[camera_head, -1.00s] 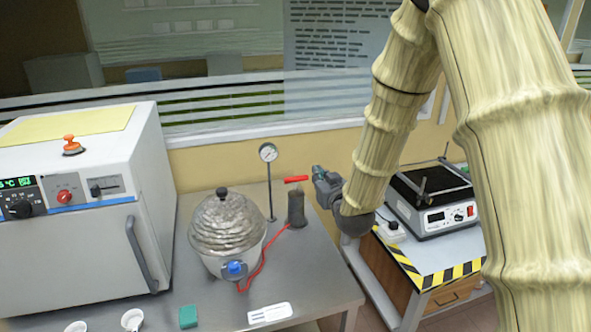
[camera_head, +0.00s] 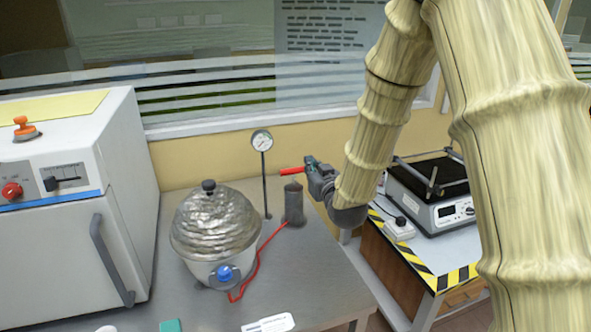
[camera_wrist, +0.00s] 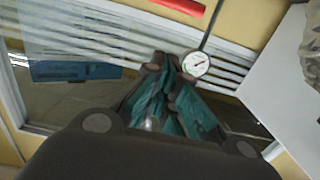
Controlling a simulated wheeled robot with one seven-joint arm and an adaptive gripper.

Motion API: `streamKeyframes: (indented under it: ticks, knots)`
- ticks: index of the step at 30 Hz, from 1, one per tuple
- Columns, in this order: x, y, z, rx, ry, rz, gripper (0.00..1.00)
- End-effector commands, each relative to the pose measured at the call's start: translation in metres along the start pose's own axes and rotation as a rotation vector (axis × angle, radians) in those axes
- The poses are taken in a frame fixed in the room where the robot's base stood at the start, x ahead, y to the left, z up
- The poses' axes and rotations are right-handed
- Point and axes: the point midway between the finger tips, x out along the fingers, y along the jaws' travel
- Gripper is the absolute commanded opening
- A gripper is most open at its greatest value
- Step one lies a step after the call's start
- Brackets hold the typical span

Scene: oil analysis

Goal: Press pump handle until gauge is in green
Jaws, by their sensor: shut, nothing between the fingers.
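The pump (camera_head: 294,204) is a dark grey upright cylinder on the steel table, with a red handle (camera_head: 291,171) raised above its top. The red handle also shows at the top of the wrist view (camera_wrist: 180,5). My gripper (camera_head: 310,165) is shut and empty, its tips beside the right end of the handle; I cannot tell if they touch it. In the wrist view my closed fingers (camera_wrist: 168,62) point toward the gauge. The round white gauge (camera_head: 262,141) stands on a thin post left of the pump; its needle and zones are too small to read surely.
A foil-covered pot (camera_head: 214,226) with a blue valve stands left of the pump, joined to it by a red hose (camera_head: 257,266). A white oven (camera_head: 75,205) fills the left. A side table with a hotplate device (camera_head: 430,190) stands at the right.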

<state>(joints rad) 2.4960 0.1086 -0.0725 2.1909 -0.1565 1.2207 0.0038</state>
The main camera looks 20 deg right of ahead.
Motion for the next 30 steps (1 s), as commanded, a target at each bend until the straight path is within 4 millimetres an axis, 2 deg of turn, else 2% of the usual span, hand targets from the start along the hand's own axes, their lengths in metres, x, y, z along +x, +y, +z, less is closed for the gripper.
streamKeyframes:
  ticks: [6,14,20,30]
  knots:
    - [0.003,-0.008,0.0,-0.001,0.0,-0.01,0.0]
    - [0.009,-0.009,-0.001,-0.001,0.001,-0.011,0.0]
    - [0.033,-0.008,-0.002,-0.001,0.0,-0.009,0.0]
    - [0.089,-0.008,-0.003,-0.002,0.001,-0.009,0.0]
